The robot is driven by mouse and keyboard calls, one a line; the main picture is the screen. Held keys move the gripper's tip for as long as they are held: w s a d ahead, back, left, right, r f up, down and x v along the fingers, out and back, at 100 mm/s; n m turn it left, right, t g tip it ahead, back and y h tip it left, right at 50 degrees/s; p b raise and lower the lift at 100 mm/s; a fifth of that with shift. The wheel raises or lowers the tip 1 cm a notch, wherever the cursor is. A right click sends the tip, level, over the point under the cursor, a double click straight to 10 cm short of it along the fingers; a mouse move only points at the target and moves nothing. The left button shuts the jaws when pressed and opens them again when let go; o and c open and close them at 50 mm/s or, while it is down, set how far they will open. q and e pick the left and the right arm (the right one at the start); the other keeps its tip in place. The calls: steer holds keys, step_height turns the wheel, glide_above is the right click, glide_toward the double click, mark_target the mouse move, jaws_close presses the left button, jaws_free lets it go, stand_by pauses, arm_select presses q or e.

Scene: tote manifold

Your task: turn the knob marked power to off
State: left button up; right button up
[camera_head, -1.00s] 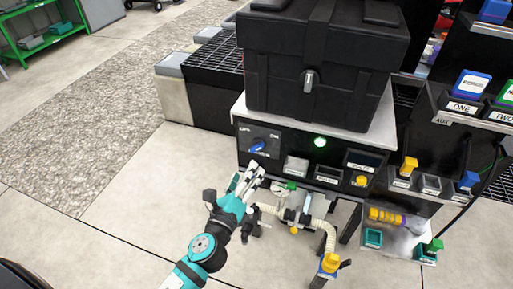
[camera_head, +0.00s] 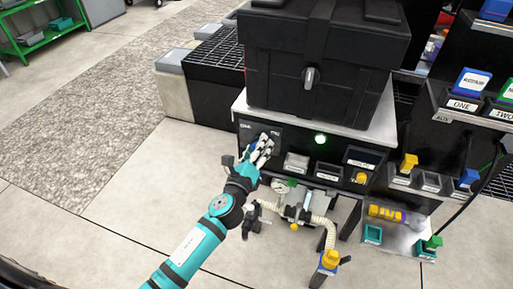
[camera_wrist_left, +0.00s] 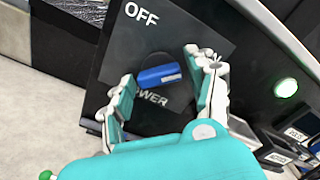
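The blue power knob (camera_wrist_left: 160,76) sits on a black panel (camera_wrist_left: 195,25) in the left wrist view. Its bar lies nearly level in that picture, with POWER printed below it and OFF (camera_wrist_left: 142,14) above. My left gripper (camera_wrist_left: 160,70) is open, one finger on each side of the knob. The left finger is close to the knob's end; I cannot tell whether it touches. In the head view my left gripper (camera_head: 263,150) is in front of the panel and hides most of the knob. My right gripper is not in view.
A green light (camera_head: 320,139) glows right of the knob. Labelled switches and a yellow knob (camera_head: 361,178) line the same front. A large black case (camera_head: 325,65) stands on top. Hoses and a yellow-capped valve (camera_head: 330,258) are below. Floor at left is clear.

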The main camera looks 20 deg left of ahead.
arm_select(q)
steer(key=c, duration=0.8)
steer(key=shift+c, duration=0.2)
